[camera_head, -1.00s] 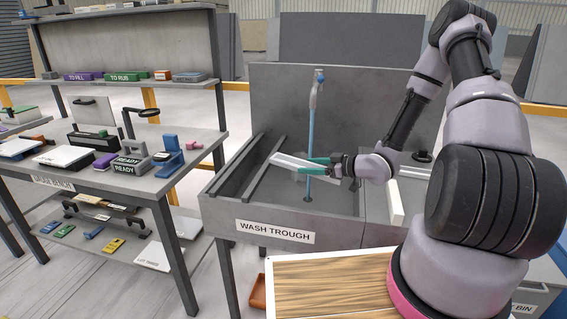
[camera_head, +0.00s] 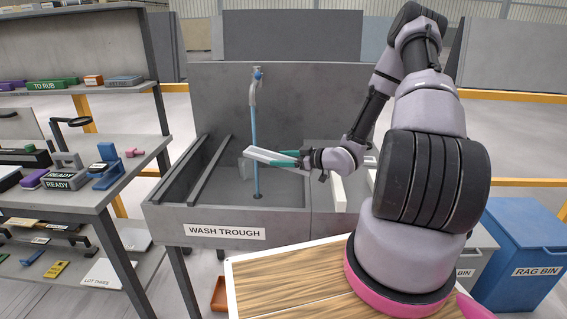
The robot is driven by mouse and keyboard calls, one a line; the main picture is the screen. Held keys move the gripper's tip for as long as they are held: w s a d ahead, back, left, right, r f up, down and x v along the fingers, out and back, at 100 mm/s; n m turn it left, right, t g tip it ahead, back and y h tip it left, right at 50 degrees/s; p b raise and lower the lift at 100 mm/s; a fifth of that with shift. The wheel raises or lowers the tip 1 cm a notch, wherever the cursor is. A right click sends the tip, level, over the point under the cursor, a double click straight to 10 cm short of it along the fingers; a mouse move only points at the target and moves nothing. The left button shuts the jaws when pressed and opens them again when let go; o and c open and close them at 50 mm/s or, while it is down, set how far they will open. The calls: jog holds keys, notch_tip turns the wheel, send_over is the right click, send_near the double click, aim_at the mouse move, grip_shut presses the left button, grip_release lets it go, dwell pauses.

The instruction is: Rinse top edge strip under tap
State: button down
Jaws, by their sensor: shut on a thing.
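My gripper (camera_head: 291,159) has teal fingers and is shut on a pale, flat strip (camera_head: 262,155). The strip points left out of the fingers, above the wash trough (camera_head: 218,212). A tap (camera_head: 255,90) with a blue handle stands at the back of the trough. A blue stream (camera_head: 257,150) runs from it to the trough floor. The strip's left part overlaps the line of the stream in the picture; I cannot tell whether the water touches it.
A bench (camera_head: 105,180) with blocks marked READY and a shelf above it stands at the left. A blue rag bin (camera_head: 525,240) stands at the right. A wooden top (camera_head: 290,285) is in front of the trough. Rails run along the trough's left side.

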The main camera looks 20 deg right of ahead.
aim_at(250, 150)
jog(key=w, duration=1.1)
jog(key=shift+w+d, duration=0.25)
jog(key=shift+w, duration=0.1)
dwell(0.5)
dwell(0.5)
jog(key=w+a, duration=0.4)
jog(key=a, duration=0.2)
jog(key=shift+w+a, duration=0.2)
jog(key=shift+w, duration=0.05)
dwell(0.6)
dwell(0.8)
jog(key=r+x, duration=0.1)
jog(key=x, duration=0.6)
jog(key=shift+w+a+r, duration=0.2)
jog(key=shift+w+r, duration=0.2)
jog(key=shift+w, duration=0.1)
dwell(0.4)
dwell(0.8)
jog(key=shift+s+a, duration=0.15)
jog(key=shift+s, duration=2.85)
jog(key=shift+s+a, duration=0.15)
jog(key=shift+s, duration=2.85)
